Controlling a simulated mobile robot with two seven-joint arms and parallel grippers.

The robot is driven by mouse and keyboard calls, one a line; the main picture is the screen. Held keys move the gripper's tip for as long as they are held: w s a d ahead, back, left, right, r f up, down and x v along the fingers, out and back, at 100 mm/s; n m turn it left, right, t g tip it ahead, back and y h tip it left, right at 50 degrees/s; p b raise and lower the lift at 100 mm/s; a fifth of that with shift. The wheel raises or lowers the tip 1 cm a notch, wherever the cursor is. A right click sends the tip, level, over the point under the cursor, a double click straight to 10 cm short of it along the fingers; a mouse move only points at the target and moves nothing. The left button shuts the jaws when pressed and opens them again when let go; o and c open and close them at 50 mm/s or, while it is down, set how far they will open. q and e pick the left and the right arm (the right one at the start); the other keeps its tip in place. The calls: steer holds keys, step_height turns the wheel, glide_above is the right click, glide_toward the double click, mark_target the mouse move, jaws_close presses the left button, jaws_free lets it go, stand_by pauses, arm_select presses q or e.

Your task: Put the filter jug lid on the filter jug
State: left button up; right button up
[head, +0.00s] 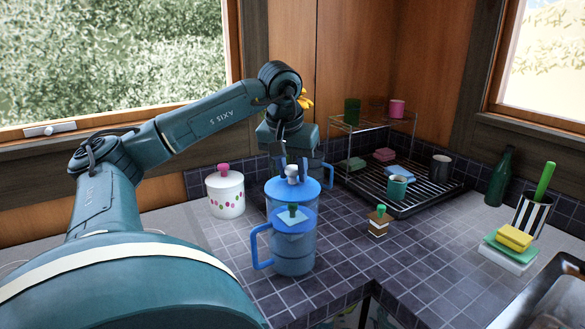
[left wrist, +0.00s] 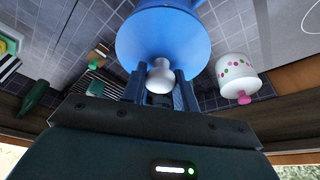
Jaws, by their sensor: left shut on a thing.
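The blue filter jug lid (head: 275,190) has a white knob (head: 292,171). My left gripper (head: 293,162) points down and is shut on the knob. In the left wrist view the lid (left wrist: 150,42) hangs level in front of the gripper (left wrist: 160,88), with the knob (left wrist: 160,70) between the fingers. The filter jug (head: 292,259) stands upright on the tiled counter, see-through blue with a blue handle at its left. The lid covers the far part of the jug's mouth and appears raised; the exact gap is unclear. My right gripper is out of view.
A white dotted jar (head: 226,197) with a pink knob stands left of the jug. A dish rack (head: 412,200) with cups is behind. A green bottle (head: 499,178) and stacked sponges (head: 513,238) are at right.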

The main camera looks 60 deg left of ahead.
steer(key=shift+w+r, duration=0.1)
arm_select(q)
steer(key=shift+f+b, duration=0.55)
steer(key=shift+f, duration=0.1)
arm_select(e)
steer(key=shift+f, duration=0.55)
arm_select(q)
steer(key=o, duration=1.1)
steer(key=shift+r, duration=0.15)
steer(key=p+v, duration=0.4)
steer(key=v, duration=0.9)
steer(key=shift+s+p, duration=0.15)
steer(key=shift+p, duration=0.25)
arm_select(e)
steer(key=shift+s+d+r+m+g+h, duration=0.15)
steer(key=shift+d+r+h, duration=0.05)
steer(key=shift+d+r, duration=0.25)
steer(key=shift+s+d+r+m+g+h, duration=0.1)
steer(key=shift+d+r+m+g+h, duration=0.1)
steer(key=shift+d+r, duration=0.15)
